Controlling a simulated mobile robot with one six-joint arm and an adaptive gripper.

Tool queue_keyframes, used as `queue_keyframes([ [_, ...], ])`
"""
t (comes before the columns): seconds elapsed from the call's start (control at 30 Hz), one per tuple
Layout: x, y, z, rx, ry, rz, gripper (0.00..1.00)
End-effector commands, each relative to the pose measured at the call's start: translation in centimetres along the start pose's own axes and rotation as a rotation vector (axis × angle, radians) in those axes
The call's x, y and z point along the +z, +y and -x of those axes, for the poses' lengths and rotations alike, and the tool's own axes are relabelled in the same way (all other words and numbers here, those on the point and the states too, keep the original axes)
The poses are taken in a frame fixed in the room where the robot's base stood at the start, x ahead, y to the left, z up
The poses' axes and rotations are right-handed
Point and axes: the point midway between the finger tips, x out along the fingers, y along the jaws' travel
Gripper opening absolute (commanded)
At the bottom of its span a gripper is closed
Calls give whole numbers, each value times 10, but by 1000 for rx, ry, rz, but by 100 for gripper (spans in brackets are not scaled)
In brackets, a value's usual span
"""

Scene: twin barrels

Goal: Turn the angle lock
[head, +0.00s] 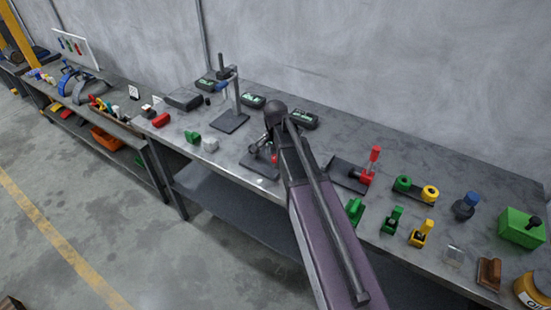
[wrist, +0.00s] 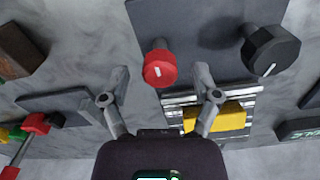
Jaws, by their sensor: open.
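In the wrist view a round red knob (wrist: 158,69) with a white line on its face stands on a dark plate (wrist: 190,22). A larger black knob (wrist: 271,50), also marked with a white line, stands to its right. No label shows which one is the angle lock. My gripper (wrist: 161,73) is open, one finger on each side of the red knob, with gaps on both sides. I cannot tell whether the fingertips reach its depth. In the head view my arm hides most of the gripper and part of the dark plate (head: 258,167).
A yellow block (wrist: 215,117) on a striped piece lies below the right finger in the wrist view. A lever with a red handle (head: 374,156) stands to the right on the bench (head: 300,160). A post stand (head: 237,97) rises to the left, with the wall behind.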

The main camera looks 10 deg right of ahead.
Motion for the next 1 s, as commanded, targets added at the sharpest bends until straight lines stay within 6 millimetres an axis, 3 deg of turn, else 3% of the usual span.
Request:
queue_keyframes([
  [0.33, 0, 0, -1, 0, 0, 0, 79],
  [0.6, 0, 0, -1, 0, 0, 0, 0],
  [1.0, 0, 0, -1, 1, 0, 31, 0],
])
